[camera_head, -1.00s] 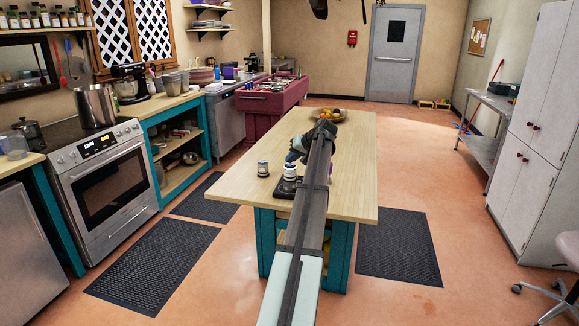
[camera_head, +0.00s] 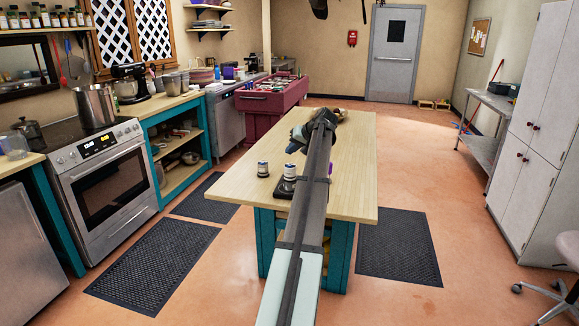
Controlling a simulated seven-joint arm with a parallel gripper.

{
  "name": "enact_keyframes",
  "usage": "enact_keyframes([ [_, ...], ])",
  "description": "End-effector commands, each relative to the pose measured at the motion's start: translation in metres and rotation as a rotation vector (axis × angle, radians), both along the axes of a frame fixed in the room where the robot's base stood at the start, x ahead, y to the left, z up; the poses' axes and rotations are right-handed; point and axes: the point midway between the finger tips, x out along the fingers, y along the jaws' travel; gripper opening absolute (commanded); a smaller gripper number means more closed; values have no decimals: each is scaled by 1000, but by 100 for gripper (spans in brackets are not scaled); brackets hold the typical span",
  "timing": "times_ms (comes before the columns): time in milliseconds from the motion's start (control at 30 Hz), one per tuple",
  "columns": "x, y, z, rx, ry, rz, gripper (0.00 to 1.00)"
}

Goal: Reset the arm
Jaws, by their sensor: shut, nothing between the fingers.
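My arm reaches forward from the bottom of the head view over the wooden island table (camera_head: 350,188). Its far end bends to the left, where my gripper (camera_head: 292,149) shows small and dark above the tabletop. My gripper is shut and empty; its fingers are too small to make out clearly. It is beyond two small jars, a left jar (camera_head: 263,169) and a right jar (camera_head: 290,171), and apart from them. My arm hides part of the middle of the table and most of what lies at its far end.
A black object (camera_head: 284,189) lies by the right jar, partly behind my arm. A stove (camera_head: 105,180) and counter stand left, a dark red cart (camera_head: 270,97) behind, white cabinets (camera_head: 535,115) right. The table's right side and the floor around are largely clear.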

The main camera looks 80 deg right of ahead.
Motion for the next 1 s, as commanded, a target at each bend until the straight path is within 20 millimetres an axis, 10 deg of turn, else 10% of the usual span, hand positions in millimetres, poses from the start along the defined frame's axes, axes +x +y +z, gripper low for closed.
enact_keyframes([
  [1000,0,0,34,0,0,0,0],
])
